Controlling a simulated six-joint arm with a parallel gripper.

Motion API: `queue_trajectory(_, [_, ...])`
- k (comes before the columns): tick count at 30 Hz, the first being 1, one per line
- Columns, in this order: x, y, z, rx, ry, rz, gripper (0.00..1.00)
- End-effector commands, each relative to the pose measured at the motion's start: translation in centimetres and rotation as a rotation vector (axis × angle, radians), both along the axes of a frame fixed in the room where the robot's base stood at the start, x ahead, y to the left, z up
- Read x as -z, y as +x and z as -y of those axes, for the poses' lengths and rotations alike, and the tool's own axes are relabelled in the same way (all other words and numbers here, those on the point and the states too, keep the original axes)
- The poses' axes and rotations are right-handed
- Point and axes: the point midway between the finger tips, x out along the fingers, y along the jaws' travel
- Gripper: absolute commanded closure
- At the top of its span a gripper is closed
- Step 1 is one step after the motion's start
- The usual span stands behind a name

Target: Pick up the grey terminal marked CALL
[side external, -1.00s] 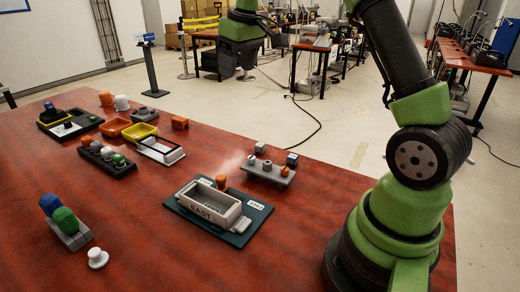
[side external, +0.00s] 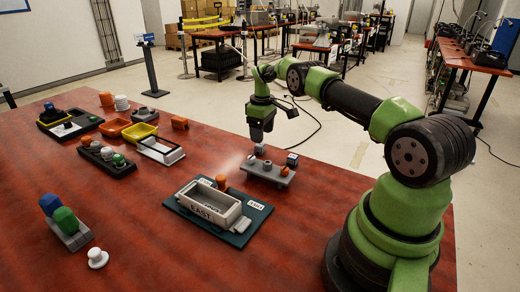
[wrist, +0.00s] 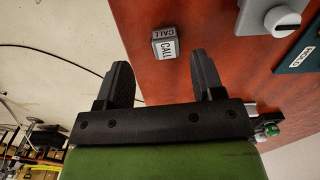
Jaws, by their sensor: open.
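The grey terminal marked CALL (wrist: 164,44) is a small block with a pale lettered face, standing on the red table near its edge in the wrist view. In the wrist view the terminal shows just beyond the fingertips, roughly centred in the gap.
Racks and trays fill the left; the front table is mostly clear.

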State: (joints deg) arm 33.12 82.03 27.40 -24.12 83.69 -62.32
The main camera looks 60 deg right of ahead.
Motion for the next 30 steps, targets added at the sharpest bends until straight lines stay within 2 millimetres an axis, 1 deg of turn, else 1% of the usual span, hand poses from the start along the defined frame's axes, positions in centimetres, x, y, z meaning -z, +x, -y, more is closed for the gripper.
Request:
queue_trajectory(6, [3.1,0.3,-0.7,-0.001,0.001,-0.002,0.38])
queue_trajectory(9, [4.1,0.3,-0.7,0.001,0.001,0.000,0.38])
queue_trajectory(14, [5.0,0.2,-0.8,0.002,0.001,0.001,0.38])
queue_trajectory(22, [5.1,0.2,-0.8,0.002,0.000,0.002,0.38])
queue_trajectory(23, [5.1,0.2,-0.8,0.002,0.000,0.002,0.45])
queue_trajectory(24, [5.1,0.2,-0.8,0.002,0.000,0.002,0.54])
queue_trajectory(26, [5.1,0.2,-0.8,0.002,0.000,0.002,0.68])
queue_trajectory(27, [5.1,0.2,-0.8,0.002,0.000,0.002,0.77])
queue_trajectory(29, [5.1,0.2,-0.8,0.002,0.000,0.002,0.91])
queue_trajectory(30, [5.1,0.2,-0.8,0.002,0.000,0.002,0.91])
